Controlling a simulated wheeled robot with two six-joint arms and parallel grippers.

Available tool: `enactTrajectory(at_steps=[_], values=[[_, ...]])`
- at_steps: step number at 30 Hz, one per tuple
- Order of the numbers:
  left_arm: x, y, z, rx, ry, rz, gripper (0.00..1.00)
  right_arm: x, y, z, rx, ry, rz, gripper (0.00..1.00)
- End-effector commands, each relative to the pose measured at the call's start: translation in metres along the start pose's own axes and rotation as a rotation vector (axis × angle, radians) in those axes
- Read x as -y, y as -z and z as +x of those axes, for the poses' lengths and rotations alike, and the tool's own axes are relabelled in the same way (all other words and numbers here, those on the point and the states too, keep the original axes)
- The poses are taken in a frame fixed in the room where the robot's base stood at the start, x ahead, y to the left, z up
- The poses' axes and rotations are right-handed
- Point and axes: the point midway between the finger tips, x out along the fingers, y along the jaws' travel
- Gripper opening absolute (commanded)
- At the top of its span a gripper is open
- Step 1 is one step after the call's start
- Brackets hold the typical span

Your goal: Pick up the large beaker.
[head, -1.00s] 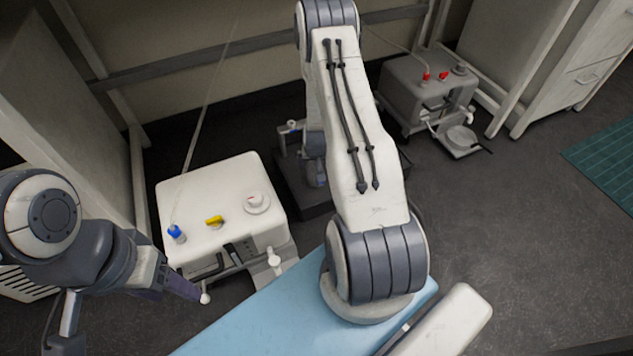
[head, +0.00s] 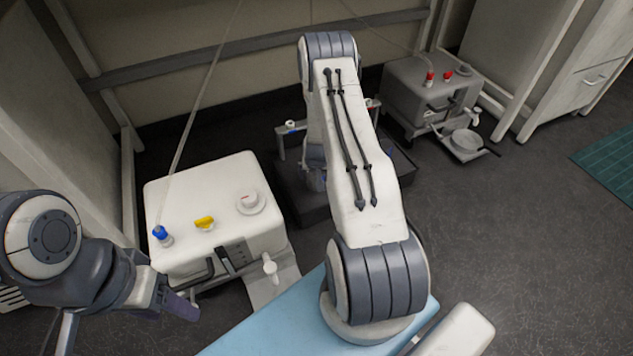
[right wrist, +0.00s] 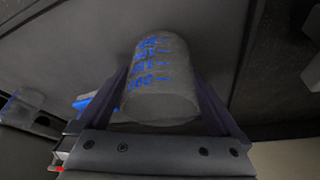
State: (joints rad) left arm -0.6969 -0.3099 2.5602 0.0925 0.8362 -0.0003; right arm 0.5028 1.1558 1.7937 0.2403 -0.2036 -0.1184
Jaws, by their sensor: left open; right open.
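The large beaker (right wrist: 160,82) is a clear, greyish cylinder with blue volume marks, seen in the right wrist view. My right gripper (right wrist: 162,92) has one finger on each side of it. The jaws are open, and I cannot tell whether either finger touches the glass. In the head view my right arm hides this gripper and most of the area around it. My left gripper (head: 182,303) is open, low at the left of the head view, in front of the white machine and away from the beaker.
A white machine (head: 215,200) with blue and yellow fittings stands left of my right arm. A dark platform (head: 290,190) lies behind the arm. A grey machine (head: 425,95) with red caps stands at the back right. Open floor (head: 530,240) is at the right.

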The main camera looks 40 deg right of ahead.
Motion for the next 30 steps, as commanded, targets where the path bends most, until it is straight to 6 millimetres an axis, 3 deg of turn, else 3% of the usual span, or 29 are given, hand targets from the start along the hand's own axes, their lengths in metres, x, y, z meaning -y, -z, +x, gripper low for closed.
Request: enactTrajectory(at_steps=[3, 5, 9, 10, 20, 26, 30], values=[[0.000, 0.000, -0.002, 0.000, 0.000, 0.000, 0.60, 0.000, 0.001, -0.001, 0.000, 0.000, 0.000, 1.00], [0.000, 0.000, -0.002, 0.000, 0.000, 0.000, 0.60, 0.000, 0.000, -0.002, 0.000, 0.000, 0.000, 0.81], [0.000, 0.000, -0.002, 0.000, 0.000, 0.000, 0.60, 0.000, 0.000, -0.002, 0.000, 0.000, 0.000, 0.27], [0.000, 0.000, -0.002, 0.000, 0.000, 0.000, 0.60, 0.000, 0.000, -0.002, 0.000, 0.000, 0.000, 0.24], [0.000, 0.000, -0.005, 0.000, 0.000, 0.000, 0.60, 0.000, 0.002, -0.005, -0.001, 0.000, -0.001, 0.24], [-0.002, 0.001, -0.022, 0.000, 0.000, 0.000, 0.60, 0.000, 0.010, -0.024, -0.001, 0.000, -0.001, 0.24], [-0.003, 0.002, -0.042, 0.000, 0.000, 0.000, 0.60, 0.000, 0.019, -0.046, -0.001, 0.000, -0.001, 0.24]])
